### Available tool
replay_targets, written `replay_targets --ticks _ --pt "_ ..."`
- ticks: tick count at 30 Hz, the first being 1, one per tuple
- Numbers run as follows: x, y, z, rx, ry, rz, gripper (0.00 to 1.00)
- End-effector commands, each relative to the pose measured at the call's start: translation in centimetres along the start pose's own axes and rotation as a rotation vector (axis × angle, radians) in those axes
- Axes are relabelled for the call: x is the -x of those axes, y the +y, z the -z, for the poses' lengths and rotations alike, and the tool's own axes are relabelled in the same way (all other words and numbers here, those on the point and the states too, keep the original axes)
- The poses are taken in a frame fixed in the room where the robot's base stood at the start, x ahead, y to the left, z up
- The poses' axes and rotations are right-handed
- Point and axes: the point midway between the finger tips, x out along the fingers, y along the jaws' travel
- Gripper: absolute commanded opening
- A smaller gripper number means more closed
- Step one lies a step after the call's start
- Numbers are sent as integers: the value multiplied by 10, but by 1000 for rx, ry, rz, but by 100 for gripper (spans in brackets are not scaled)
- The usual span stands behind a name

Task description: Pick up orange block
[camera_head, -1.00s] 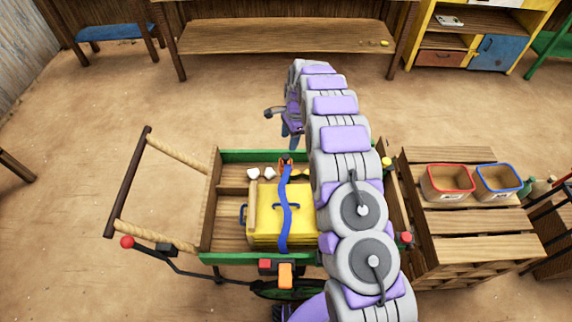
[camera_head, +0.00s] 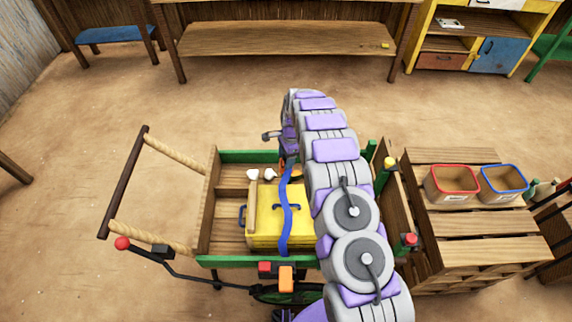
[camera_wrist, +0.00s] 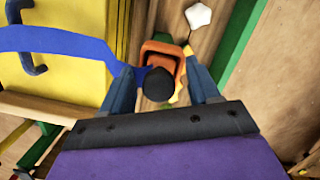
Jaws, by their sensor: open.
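An orange piece (camera_wrist: 163,52) with a hollow-looking face lies in the cart in the wrist view, between and just beyond my fingertips. A dark round thing covers part of its near side. My gripper (camera_wrist: 162,70) is open, its two fingers on either side of the orange piece; contact cannot be told. In the head view my gripper points down at the cart's far side, and the orange piece there is mostly hidden. Another orange block (camera_head: 286,278) shows at the cart's near edge in the head view.
A yellow case (camera_head: 264,222) with a blue strap (camera_head: 285,222) sits in the green-edged cart (camera_head: 228,229). White pieces (camera_head: 254,174) lie beside my gripper. A pallet crate (camera_head: 478,222) with red-rimmed (camera_head: 452,187) and blue-rimmed (camera_head: 502,187) bins stands right.

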Motion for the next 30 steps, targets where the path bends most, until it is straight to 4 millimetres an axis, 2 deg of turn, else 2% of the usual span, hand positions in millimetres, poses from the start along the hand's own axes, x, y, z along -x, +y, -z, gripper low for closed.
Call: replay_targets --ticks 3,19,30 --pt "1 0 0 0 0 0 59" --pt "0 0 0 0 0 -3 8" --pt "5 0 -1 0 -1 -4 7"
